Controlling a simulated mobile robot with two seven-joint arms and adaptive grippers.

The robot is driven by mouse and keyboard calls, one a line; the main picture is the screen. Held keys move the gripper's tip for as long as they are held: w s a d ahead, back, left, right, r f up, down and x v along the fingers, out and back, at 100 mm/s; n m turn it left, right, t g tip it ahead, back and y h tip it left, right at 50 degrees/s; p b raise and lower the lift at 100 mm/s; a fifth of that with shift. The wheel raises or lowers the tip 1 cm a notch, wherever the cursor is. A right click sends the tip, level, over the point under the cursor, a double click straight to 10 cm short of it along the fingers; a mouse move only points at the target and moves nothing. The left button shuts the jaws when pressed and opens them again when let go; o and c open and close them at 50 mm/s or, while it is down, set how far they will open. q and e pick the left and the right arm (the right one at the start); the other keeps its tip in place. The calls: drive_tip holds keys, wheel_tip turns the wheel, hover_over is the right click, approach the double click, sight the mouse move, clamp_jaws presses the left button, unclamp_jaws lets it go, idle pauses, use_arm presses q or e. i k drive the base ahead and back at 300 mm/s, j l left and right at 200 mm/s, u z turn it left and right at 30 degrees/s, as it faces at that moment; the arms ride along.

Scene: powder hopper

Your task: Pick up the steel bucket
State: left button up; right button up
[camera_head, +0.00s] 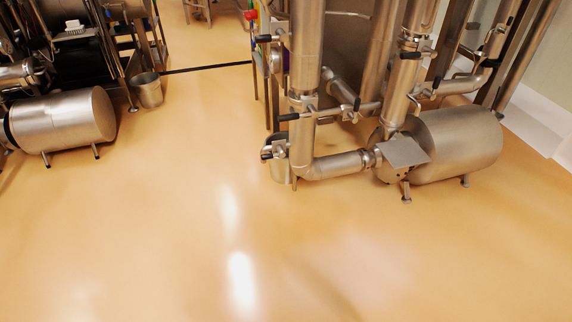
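A small steel bucket (149,91) stands upright on the floor in the left part of the head view, just right of a dark machine frame. Its rim faces up and it looks open at the top. A second bucket-like steel vessel (281,169) stands on the floor under the pipes near the middle. A valve and pipework partly hide it, so I cannot tell its full shape. Neither of my grippers shows in this view.
A horizontal steel motor cylinder (62,120) on short legs stands at the left, near the bucket. Another steel cylinder (455,146) with thick pipes (335,165) stands at the right. A dark floor strip (207,68) runs right of the bucket. The foreground floor is clear.

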sight(281, 170)
drive_tip(key=i+j+z, duration=0.9)
drive_tip(key=j, duration=0.2)
drive_tip(key=i+j+z, duration=0.2)
drive_tip(key=j, duration=0.15)
drive_tip(key=i+j+z, duration=0.1)
drive_tip(key=j+z, duration=0.15)
drive_tip(key=j, duration=0.15)
drive_tip(key=i+j+z, duration=0.2)
drive_tip(key=j, duration=0.2)
drive_tip(key=j+z, duration=0.2)
drive_tip(key=j, duration=0.2)
